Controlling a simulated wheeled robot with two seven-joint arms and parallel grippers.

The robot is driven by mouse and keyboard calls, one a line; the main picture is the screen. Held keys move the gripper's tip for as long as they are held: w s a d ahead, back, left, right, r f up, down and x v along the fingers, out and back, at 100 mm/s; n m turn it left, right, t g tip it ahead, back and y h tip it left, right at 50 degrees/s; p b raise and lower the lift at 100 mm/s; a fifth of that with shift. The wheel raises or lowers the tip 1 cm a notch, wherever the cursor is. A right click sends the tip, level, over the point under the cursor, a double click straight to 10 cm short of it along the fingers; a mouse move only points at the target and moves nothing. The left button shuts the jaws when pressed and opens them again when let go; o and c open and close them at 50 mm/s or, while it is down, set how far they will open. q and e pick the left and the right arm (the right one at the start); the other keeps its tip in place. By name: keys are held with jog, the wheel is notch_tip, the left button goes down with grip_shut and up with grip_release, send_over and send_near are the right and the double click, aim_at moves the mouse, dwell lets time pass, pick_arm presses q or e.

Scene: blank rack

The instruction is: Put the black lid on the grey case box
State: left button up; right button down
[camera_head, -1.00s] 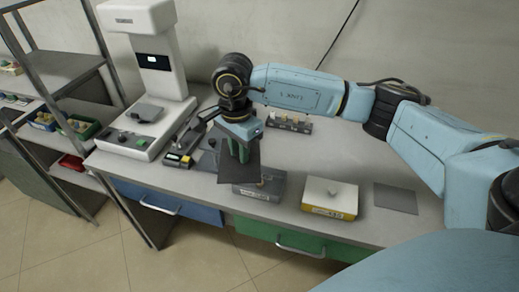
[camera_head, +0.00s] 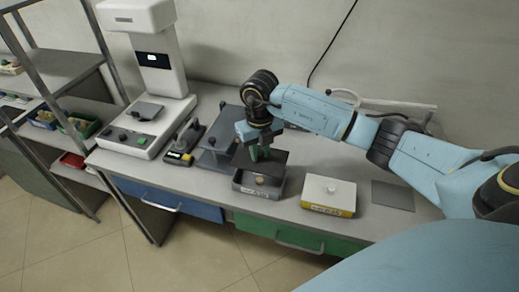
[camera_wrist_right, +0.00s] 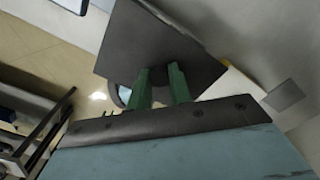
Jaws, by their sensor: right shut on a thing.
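The grey case box (camera_head: 247,190) stands on the bench near its front edge, with a label on its front and a brass-coloured thing inside it. The black lid (camera_head: 270,160) is a dark flat plate. My right gripper (camera_head: 258,153) is shut on the lid and holds it over the rear part of the box, apart from it as far as I can tell. The lid hides the back of the box. In the right wrist view, the green fingers (camera_wrist_right: 160,88) of my right gripper hold the lid (camera_wrist_right: 140,40). My left gripper is not in view.
A flat grey mat (camera_head: 393,195) lies farther right. A grey stand (camera_head: 215,150), a small yellow-black device (camera_head: 182,150) and a white instrument (camera_head: 150,60) are to the left.

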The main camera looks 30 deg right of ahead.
aim_at(259, 158)
dwell(0.3)
notch_tip(259, 158, down, 5)
jog(key=b, duration=0.3)
jog(key=shift+f+b, duration=0.15)
jog(key=shift+b, duration=0.25)
jog(key=shift+f, duration=0.25)
dwell(1.3)
jog(key=shift+f+b, duration=0.55)
jog(key=shift+f, duration=0.25)
jog(key=c, duration=1.2)
grip_release()
jog(key=shift+r, duration=0.1)
